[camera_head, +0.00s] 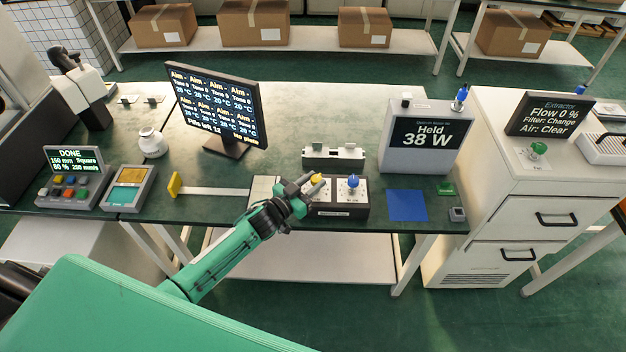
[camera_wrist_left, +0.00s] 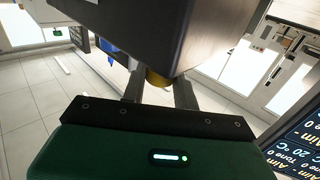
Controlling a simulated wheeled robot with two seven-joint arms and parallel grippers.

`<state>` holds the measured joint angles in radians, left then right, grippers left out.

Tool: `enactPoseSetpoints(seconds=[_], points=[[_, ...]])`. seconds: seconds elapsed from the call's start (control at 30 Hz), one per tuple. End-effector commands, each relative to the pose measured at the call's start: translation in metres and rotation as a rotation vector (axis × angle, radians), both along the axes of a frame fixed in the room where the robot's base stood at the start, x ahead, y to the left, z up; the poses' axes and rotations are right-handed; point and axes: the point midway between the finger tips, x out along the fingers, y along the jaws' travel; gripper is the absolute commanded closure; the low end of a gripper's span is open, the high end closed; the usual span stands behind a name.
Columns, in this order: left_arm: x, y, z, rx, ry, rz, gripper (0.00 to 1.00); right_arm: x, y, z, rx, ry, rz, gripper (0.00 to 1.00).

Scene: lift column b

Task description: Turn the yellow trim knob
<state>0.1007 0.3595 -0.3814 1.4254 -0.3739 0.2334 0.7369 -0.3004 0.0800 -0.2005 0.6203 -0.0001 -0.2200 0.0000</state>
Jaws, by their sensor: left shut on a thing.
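The yellow trim knob (camera_head: 317,178) stands on the left part of a small black control box (camera_head: 325,211) with a pale top, near the front edge of the table. My left gripper (camera_head: 309,184) reaches in from the left and is shut on the yellow knob. In the left wrist view the yellow knob (camera_wrist_left: 156,80) shows between the two fingers of my left gripper (camera_wrist_left: 158,92), partly hidden by a dark body in front. A blue knob (camera_head: 353,182) stands on the same box, to the right of the yellow one. My right gripper is not in view.
A monitor (camera_head: 215,103) stands behind on the left. A power unit reading "Held 38 W" (camera_head: 421,137) stands at the right rear. A grey fixture (camera_head: 334,157) sits behind the box, and a blue square (camera_head: 407,205) lies to its right. A yellow upright piece (camera_head: 174,185) stands left.

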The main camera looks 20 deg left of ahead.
Motion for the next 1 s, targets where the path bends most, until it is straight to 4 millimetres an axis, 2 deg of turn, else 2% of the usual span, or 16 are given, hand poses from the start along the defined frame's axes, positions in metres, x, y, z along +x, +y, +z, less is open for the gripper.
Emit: enactPoseSetpoints(seconds=[0.6,0.63,0.73,1.0], points=[[0.0004,0.0006,-0.0003,0.001,0.0,-0.045,0.93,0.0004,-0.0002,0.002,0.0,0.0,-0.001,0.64],[0.0004,0.0006,-0.0003,0.001,0.0,-0.045,0.68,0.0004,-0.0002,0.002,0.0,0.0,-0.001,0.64],[0.0004,0.0005,-0.0003,0.001,0.0,-0.045,0.49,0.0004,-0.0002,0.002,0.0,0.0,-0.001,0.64],[0.0002,0.0006,-0.0002,0.0,0.0,-0.044,0.48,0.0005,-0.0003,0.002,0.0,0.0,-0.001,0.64]])
